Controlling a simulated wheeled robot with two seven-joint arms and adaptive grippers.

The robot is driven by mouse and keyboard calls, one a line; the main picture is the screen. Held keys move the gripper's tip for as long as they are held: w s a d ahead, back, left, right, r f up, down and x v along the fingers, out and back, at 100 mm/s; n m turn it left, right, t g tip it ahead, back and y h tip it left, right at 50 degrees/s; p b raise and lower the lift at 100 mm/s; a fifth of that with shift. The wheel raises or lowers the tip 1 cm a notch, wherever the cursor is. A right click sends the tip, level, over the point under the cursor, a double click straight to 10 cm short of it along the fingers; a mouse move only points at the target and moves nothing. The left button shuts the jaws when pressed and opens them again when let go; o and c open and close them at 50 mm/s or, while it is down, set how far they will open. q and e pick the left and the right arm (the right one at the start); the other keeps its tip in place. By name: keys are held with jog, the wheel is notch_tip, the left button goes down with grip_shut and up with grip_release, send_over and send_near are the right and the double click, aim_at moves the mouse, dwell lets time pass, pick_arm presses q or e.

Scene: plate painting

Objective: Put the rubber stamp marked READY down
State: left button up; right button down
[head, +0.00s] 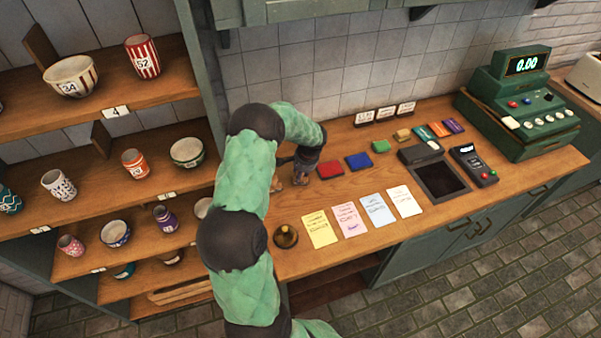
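My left arm comes up from the bottom and bends over the counter. Its dark gripper (300,163) hangs low over the back left of the counter, its fingers partly hidden by the arm and too small to read as open or shut. A small brown, wooden-looking object (301,177), possibly a stamp, shows just below the gripper. I cannot tell whether it is held or standing. No READY marking is legible. My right gripper is not in view.
The wooden counter (305,205) holds red (331,167), blue (358,160) and green (381,146) pads. Several paper cards (348,219) lie in front, with a brass bell-like object (286,236) at left. A green cash register (520,105) stands right; pottery shelves (110,180) are left.

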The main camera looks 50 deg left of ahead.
pick_arm(q)
jog(key=shift+r, duration=0.15)
jog(key=p+v, duration=0.1)
jog(key=v, duration=1.1)
jog(key=shift+r, duration=0.1)
dwell(0.5)
